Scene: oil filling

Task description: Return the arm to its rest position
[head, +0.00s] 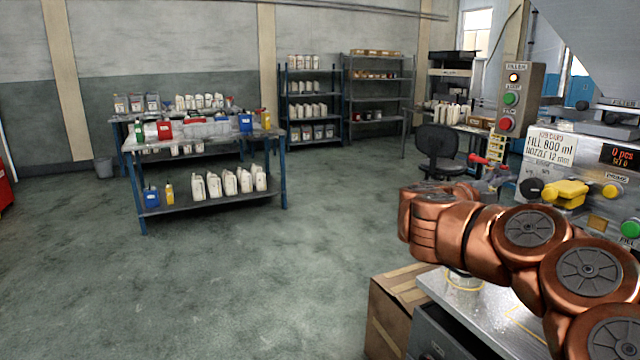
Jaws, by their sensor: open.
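My copper-coloured arm reaches in from the lower right of the head view and is folded in front of the filling machine (597,207). My arm hides part of the machine's front and of the metal worktop (463,310) below.
A cardboard box (385,318) stands beside the worktop. A control post (518,97) with buttons rises behind my gripper. A black chair (438,150) stands further back. A blue-legged table (215,199) with bottles and cans is at left. The floor between is clear.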

